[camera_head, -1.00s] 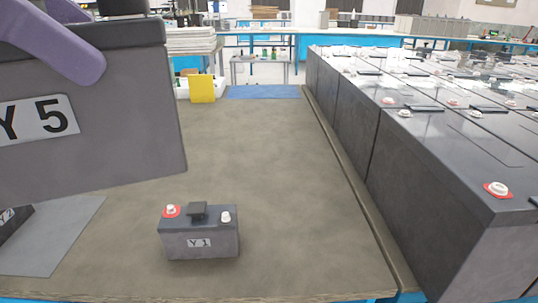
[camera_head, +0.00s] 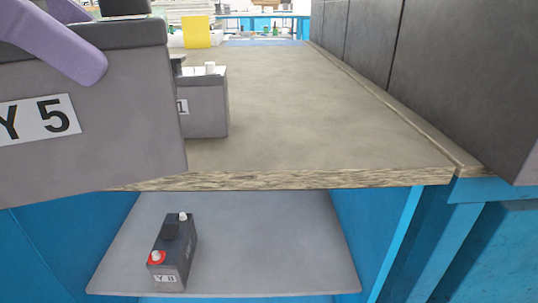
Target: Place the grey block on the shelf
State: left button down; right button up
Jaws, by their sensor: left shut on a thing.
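The large grey block (camera_head: 90,130) with a "Y 5" label fills the left of the view, close to the camera. My left gripper (camera_head: 78,58), with a purple finger showing, is shut on its top. The block is held up in the air and hides the left part of the table. The shelf (camera_head: 290,255) is a grey board under the tabletop, between blue side walls. It lies lower than the block and to its right. My right gripper is not in view.
A small battery (camera_head: 174,250) marked "Y 8" stands on the shelf's left part; its right part is clear. Another battery (camera_head: 206,107) stands on the wooden tabletop (camera_head: 320,130), partly behind the block. Large dark batteries (camera_head: 450,70) line the right. A yellow card (camera_head: 196,32) stands farther back.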

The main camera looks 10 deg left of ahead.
aim_at(78, 111)
pick_arm(q)
jog(key=f+b, duration=0.3)
jog(key=f, duration=0.2)
jog(key=shift+a+f, duration=0.15)
jog(key=shift+a, duration=0.05)
jog(key=shift+a+f+b, duration=0.1)
jog(key=shift+a+b, duration=0.1)
jog(key=shift+b, duration=0.1)
jog(key=shift+s+a+r, duration=0.15)
jog(key=shift+a+r, duration=0.1)
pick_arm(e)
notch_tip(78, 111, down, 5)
pick_arm(q)
jog(key=shift+d, duration=0.15)
